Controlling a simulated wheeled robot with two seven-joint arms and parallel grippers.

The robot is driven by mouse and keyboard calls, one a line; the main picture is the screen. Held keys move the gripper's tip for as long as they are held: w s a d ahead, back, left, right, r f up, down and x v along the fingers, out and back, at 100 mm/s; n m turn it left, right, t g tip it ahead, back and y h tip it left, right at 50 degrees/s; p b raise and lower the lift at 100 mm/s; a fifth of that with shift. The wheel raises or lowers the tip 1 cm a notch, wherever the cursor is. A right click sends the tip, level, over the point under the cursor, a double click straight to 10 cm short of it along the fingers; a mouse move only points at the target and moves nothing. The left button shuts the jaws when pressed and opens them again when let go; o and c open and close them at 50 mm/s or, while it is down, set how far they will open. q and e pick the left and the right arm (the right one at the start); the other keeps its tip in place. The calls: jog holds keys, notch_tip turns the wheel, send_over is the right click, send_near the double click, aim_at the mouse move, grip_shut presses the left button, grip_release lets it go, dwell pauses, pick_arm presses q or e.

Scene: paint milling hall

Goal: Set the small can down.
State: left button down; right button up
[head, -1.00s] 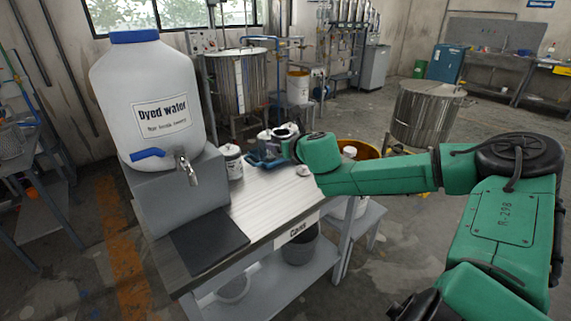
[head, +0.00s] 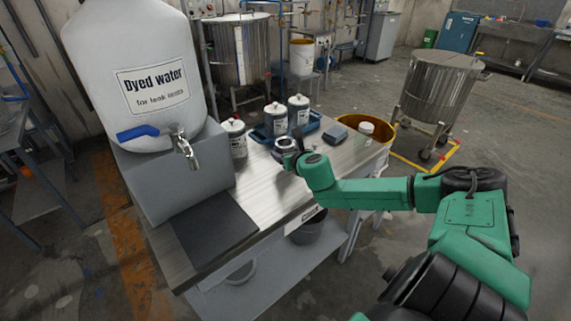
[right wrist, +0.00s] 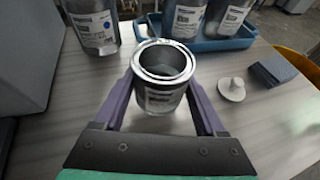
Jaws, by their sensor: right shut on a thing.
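The small can (right wrist: 163,95) is a grey metal tin with a pale label and an open top. It is upright between the fingers of my right gripper (right wrist: 165,112), which is shut on it. In the head view the small can (head: 286,144) shows at the end of my green right arm, over the metal-topped table (head: 262,182), in front of the blue tray (head: 262,136). Its base is not clear in either view, so I cannot tell whether it touches the table. My left gripper is out of view.
Two lidded cans (head: 275,119) stand in the tray, and another can (head: 233,139) stands left of it. A white knobbed disc (right wrist: 231,89) and a dark blue block (head: 335,134) lie to the right.

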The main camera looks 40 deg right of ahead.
notch_tip(320, 180, down, 3)
jog(key=shift+s+a+f+b, duration=0.1)
jog(key=shift+b, duration=0.2)
jog(key=shift+f, duration=0.25)
